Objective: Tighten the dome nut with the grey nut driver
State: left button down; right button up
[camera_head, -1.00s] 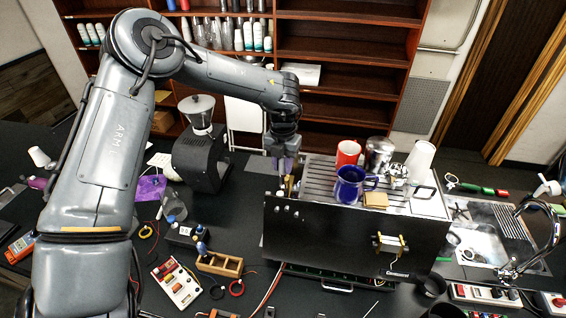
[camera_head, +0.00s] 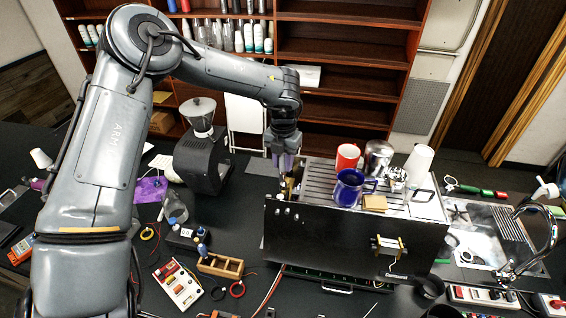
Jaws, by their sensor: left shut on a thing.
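My left gripper (camera_head: 287,168) points down at the left end of the brewer (camera_head: 355,236), at its top edge. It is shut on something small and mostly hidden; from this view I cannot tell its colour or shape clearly. The grey nut driver and the dome nut cannot be made out for certain. Small light fittings (camera_head: 283,196) show just below the gripper on the brewer's left end. My right gripper is not in view.
A red mug (camera_head: 347,156), a blue mug (camera_head: 349,187) and a metal jug (camera_head: 378,157) stand on the brewer. A coffee grinder (camera_head: 201,160) stands left of it. A wooden block holder (camera_head: 220,265) and a switch box (camera_head: 178,285) lie in front.

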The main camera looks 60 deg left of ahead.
pick_arm(q)
jog(key=shift+r, duration=0.3)
jog(key=shift+r, duration=0.15)
jog(key=shift+r+p, duration=1.7)
jog(key=shift+r, duration=0.65)
jog(key=shift+a, duration=0.1)
